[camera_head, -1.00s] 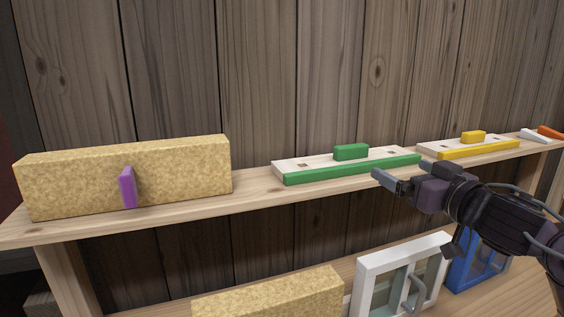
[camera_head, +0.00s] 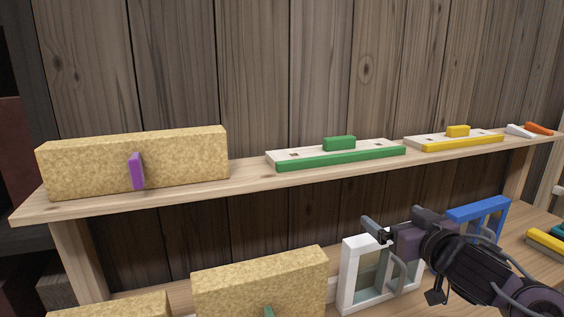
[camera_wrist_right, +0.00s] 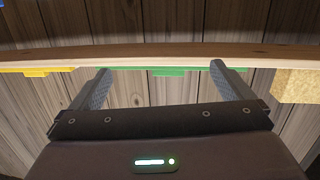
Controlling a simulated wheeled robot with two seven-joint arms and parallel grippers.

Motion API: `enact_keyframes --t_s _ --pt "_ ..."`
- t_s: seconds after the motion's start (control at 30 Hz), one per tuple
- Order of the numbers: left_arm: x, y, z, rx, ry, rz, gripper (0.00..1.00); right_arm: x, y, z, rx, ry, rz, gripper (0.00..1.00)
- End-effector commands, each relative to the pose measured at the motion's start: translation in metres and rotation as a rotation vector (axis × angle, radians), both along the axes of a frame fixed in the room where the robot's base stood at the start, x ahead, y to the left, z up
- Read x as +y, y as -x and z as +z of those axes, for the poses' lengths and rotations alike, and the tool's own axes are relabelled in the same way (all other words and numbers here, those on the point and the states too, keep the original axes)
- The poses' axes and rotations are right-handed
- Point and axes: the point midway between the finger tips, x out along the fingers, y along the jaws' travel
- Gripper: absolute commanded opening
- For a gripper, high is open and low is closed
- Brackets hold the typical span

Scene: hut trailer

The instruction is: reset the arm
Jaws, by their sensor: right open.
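My right gripper (camera_head: 374,229) is open and empty in the head view. It is below the front edge of the upper shelf, in front of the white-framed box (camera_head: 362,294) on the lower level. In the right wrist view its two fingers (camera_wrist_right: 165,80) are spread wide with nothing between them, and the shelf edge (camera_wrist_right: 160,54) runs across beyond them. My left gripper is not in view.
The upper wooden shelf (camera_head: 247,179) holds a cork block (camera_head: 85,168) with a purple piece (camera_head: 136,172), a green-edged board (camera_head: 335,159) and a yellow-edged board (camera_head: 450,145). Below stand another cork block (camera_head: 235,283) and a blue frame (camera_head: 479,210), close to my right arm.

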Motion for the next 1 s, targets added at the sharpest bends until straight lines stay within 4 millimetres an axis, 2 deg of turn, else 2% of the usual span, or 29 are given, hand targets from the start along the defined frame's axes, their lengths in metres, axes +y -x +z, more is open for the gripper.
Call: enact_keyframes --t_s 0.03,0.17,0.27,0.3,0.4,0.5,0.7,0.9,0.97,1.0 --pt "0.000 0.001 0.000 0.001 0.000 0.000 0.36 0.003 0.004 -0.020 0.034 0.010 -0.016 1.00" --pt "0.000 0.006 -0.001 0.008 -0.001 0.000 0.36 0.008 0.021 -0.070 0.132 0.049 -0.070 1.00" --pt "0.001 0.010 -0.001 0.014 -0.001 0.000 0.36 0.011 0.046 -0.123 0.257 0.089 -0.117 1.00" --pt "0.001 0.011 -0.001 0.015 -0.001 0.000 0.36 0.013 0.061 -0.146 0.323 0.107 -0.135 1.00" --pt "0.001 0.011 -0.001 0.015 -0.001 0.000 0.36 0.016 0.105 -0.199 0.498 0.149 -0.166 1.00" --pt "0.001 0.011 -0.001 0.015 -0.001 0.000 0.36 0.018 0.143 -0.234 0.644 0.177 -0.173 1.00" --pt "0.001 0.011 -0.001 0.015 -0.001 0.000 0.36 0.024 0.209 -0.277 0.875 0.205 -0.153 1.00" --pt "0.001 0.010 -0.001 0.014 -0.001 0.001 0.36 0.031 0.268 -0.302 1.069 0.207 -0.111 1.00" --pt "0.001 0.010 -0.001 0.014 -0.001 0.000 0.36 0.034 0.285 -0.308 1.124 0.204 -0.095 1.00" --pt "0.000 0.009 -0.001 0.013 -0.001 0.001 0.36 0.033 0.276 -0.321 1.117 0.210 -0.098 1.00"
